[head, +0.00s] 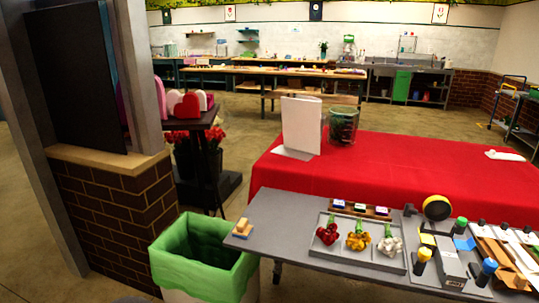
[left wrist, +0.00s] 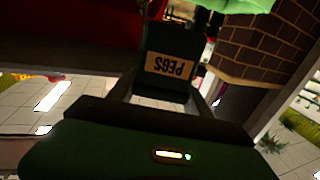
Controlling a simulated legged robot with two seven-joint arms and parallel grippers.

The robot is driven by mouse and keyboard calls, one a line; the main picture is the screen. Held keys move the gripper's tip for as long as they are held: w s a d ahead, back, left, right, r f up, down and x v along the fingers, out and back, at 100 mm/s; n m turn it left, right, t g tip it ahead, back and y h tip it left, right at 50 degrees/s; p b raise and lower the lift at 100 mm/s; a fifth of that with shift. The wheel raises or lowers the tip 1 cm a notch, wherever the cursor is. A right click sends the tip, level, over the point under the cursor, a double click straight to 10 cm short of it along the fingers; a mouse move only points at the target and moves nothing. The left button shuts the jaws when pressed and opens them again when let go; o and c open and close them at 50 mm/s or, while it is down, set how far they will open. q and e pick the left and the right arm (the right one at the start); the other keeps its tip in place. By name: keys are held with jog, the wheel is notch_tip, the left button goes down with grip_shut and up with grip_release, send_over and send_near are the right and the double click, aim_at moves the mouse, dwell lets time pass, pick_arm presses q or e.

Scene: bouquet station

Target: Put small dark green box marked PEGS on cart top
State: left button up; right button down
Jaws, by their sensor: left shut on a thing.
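The small dark green box (left wrist: 170,92) marked PEGS is in the left wrist view, its tan label upside down in the picture. My left gripper (left wrist: 168,88) is shut on it, with a finger on each side. Neither gripper nor the box shows in the head view. A cart-like stand (head: 521,134) with a blue and yellow rail is at the far right edge of the head view, partly cut off; I cannot tell for sure that it is the cart.
A grey table (head: 290,220) with flower trays and tools stands at the front right. Behind it is a table with a red cloth (head: 400,165). A green-lined bin (head: 190,262) and a brick half-wall (head: 105,215) are at the left. Open floor (head: 245,115) lies beyond.

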pick_arm(q)
jog(key=s+a+f+n+y, duration=0.1)
jog(key=s+a+f, duration=0.2)
jog(key=s, duration=0.2)
notch_tip(320, 180, up, 20)
jog(key=p, duration=1.9)
jog(key=shift+a, duration=0.25)
